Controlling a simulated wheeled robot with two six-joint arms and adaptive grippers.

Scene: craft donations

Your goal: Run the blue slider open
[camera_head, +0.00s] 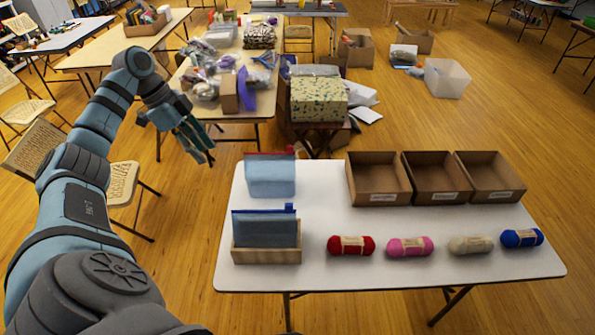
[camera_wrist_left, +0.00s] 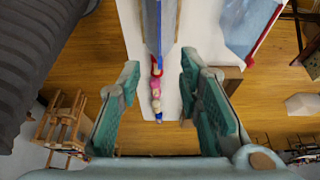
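A translucent blue-grey pouch (camera_head: 265,233) with a dark blue zip along its top stands upright in a wooden holder (camera_head: 266,256) at the table's front left. The blue slider (camera_head: 290,207) sits at the right end of that zip. My left gripper (camera_head: 202,148) is open and empty, in the air beyond the table's left edge, up and left of the pouches and apart from them. In the left wrist view its two fingers (camera_wrist_left: 160,70) are spread, and the blue-edged pouch (camera_wrist_left: 152,30) appears beyond them at the top. My right gripper is not in view.
A second pouch with a red zip (camera_head: 270,176) stands behind. Three cardboard boxes (camera_head: 378,190) line the back of the white table (camera_head: 325,204). Red (camera_head: 351,245), pink (camera_head: 410,246), cream (camera_head: 470,244) and blue (camera_head: 521,238) yarn lie along the front.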

